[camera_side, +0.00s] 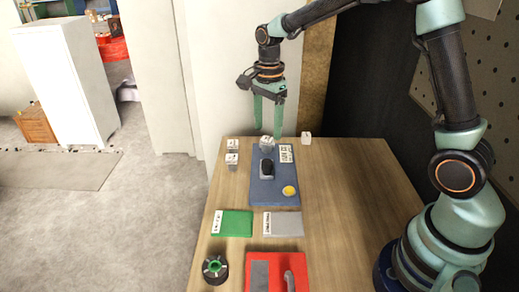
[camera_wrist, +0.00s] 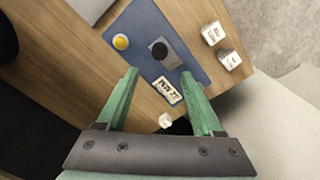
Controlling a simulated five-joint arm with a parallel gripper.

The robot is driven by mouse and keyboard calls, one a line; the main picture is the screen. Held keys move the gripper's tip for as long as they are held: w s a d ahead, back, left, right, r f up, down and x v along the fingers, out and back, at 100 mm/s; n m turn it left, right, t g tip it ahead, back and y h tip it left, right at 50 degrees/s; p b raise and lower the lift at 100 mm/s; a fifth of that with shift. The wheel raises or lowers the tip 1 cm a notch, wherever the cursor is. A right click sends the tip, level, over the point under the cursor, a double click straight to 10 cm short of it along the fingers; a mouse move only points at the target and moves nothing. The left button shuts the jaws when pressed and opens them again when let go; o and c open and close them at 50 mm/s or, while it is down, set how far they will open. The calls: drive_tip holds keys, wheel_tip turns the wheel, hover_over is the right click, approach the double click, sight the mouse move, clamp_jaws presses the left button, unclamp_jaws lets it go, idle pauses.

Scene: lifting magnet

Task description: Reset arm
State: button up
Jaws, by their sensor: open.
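My gripper (camera_side: 268,118) has two green fingers, spread apart and empty. It hangs above the far end of the wooden table, near the far edge of a blue board. In the wrist view my gripper (camera_wrist: 163,100) also shows open, with nothing between the fingertips. The blue board (camera_side: 262,192) carries a dark cylinder (camera_side: 267,167) on a grey base, a yellow disc (camera_side: 289,190) and a white label plate (camera_side: 286,153). In the wrist view the dark cylinder (camera_wrist: 160,49) and yellow disc (camera_wrist: 121,42) lie beyond the fingertips. A pale cube (camera_side: 267,143) is just below the fingers.
Two white cubes (camera_side: 232,145) (camera_side: 232,159) stand left of the board, and another (camera_side: 306,138) stands to its right. A green plate (camera_side: 235,223), grey plate (camera_side: 284,224), red tray (camera_side: 298,260) and dark round holder (camera_side: 215,269) lie nearer. The table's right side (camera_side: 345,190) is clear.

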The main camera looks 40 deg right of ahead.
drive_tip(key=s+r+n+t, duration=0.2)
drive_tip(key=s+r+n, duration=0.2)
drive_tip(key=s+n, duration=0.3)
drive_tip(key=s+a+r+n+t, duration=0.1)
drive_tip(key=s+r+n+t, duration=0.2)
drive_tip(key=s+r+n, duration=0.2)
drive_tip(key=s+n, duration=0.3)
drive_tip(key=n, duration=0.3)
drive_tip(key=shift+s+r+t, duration=0.25)
drive_tip(key=shift+s+t, duration=0.05)
